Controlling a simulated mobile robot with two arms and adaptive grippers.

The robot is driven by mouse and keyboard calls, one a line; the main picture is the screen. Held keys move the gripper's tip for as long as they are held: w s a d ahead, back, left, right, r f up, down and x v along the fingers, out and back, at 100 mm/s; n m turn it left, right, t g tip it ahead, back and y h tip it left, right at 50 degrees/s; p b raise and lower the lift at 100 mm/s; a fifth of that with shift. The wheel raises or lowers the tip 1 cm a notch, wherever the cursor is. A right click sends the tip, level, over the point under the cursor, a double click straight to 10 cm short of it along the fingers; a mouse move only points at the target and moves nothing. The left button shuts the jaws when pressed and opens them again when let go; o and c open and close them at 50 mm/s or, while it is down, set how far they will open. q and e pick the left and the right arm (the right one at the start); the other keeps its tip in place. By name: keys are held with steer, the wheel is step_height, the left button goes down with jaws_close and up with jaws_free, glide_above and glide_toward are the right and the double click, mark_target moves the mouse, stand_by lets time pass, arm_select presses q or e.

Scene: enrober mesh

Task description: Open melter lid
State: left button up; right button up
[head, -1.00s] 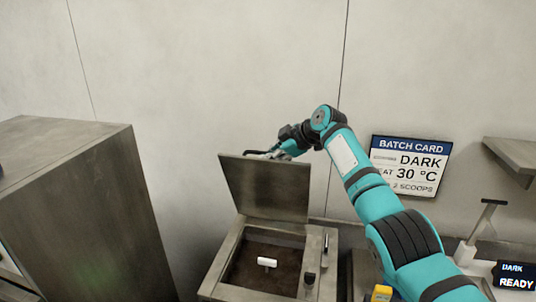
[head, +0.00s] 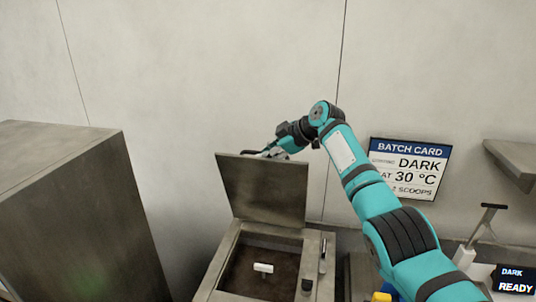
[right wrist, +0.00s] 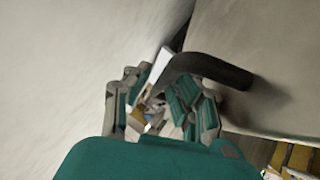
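The melter (head: 226,252) is a grey metal box with an open top and dark brown contents. Its flat grey lid (head: 262,190) stands raised, close to upright, at the back edge. My right gripper (head: 268,153) is at the lid's top edge, partly hidden behind it. In the right wrist view, a dark curved handle (right wrist: 205,68) juts from the lid (right wrist: 265,70) and its end crosses near the fingers. My right gripper's fingers (right wrist: 162,103) are apart, with a gap between them. I cannot tell whether they touch the handle. My left gripper is not in view.
A small white piece (head: 263,268) shows in the melter opening. A black knob (head: 307,285) is on its right rim. A tall grey cabinet (head: 90,215) stands at left. A batch card (head: 408,168) and a grey shelf (head: 512,160) are on the right wall.

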steer(key=shift+f, duration=0.1)
steer(key=shift+s+d, duration=0.1)
steer(key=v, duration=1.1)
steer(key=shift+d+r, duration=0.2)
steer(key=shift+r, duration=0.15)
steer(key=shift+s, duration=0.15)
